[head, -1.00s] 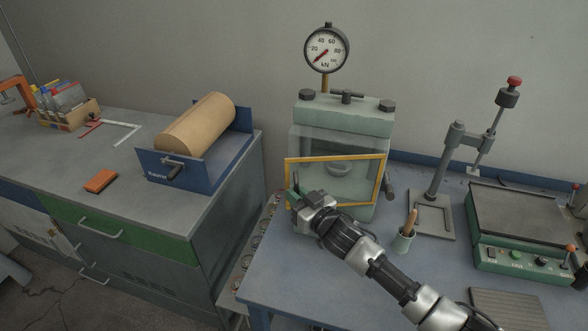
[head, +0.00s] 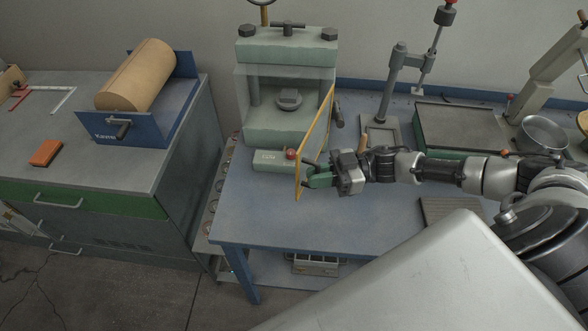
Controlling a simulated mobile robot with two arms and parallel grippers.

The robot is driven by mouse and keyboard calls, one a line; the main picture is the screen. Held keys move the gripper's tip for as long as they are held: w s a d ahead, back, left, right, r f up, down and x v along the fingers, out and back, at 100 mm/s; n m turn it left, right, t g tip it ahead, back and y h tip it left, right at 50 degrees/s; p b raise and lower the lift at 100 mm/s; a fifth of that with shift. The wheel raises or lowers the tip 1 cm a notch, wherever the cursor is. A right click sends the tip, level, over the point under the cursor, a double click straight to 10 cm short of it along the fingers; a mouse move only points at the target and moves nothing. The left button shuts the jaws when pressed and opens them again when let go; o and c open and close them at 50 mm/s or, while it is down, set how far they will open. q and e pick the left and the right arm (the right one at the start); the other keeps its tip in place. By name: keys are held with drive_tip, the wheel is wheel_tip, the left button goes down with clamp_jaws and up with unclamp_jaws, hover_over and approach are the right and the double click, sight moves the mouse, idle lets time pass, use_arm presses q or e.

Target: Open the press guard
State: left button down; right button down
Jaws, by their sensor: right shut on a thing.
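The press (head: 288,50) is pale green and stands at the back left of the blue bench. Its guard (head: 317,138), a clear panel in a yellow frame, stands swung out from the press front, joined at the press's right side. The press opening is uncovered, with a round grey platen (head: 288,98) inside. My right gripper (head: 316,177) is shut on the handle at the guard's free near edge. The fingers partly hide the handle. My left gripper is out of view.
A control box with a red button (head: 290,154) sits at the press's foot. A drill-like stand (head: 385,100) and a flat-topped green unit (head: 462,128) stand to the right. The bench front (head: 270,215) is clear.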

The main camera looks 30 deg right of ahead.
drive_tip(key=shift+n+g, duration=0.6)
drive_tip(key=shift+g, duration=0.3)
drive_tip(key=shift+s+d+b, duration=0.2)
drive_tip(key=shift+s+d, duration=0.55)
drive_tip(key=shift+d, duration=0.35)
drive_tip(key=shift+s+d+b, duration=0.15)
drive_tip(key=shift+s+d, duration=0.55)
drive_tip(key=shift+d, duration=0.35)
drive_tip(key=c, duration=1.2)
unclamp_jaws()
drive_tip(key=d+b, duration=0.1)
drive_tip(key=d, duration=0.2)
drive_tip(key=s+d+b, duration=0.1)
drive_tip(key=d, duration=0.3)
drive_tip(key=s+d+b, duration=0.1)
drive_tip(key=d, duration=0.2)
drive_tip(key=shift+d+b, duration=0.35)
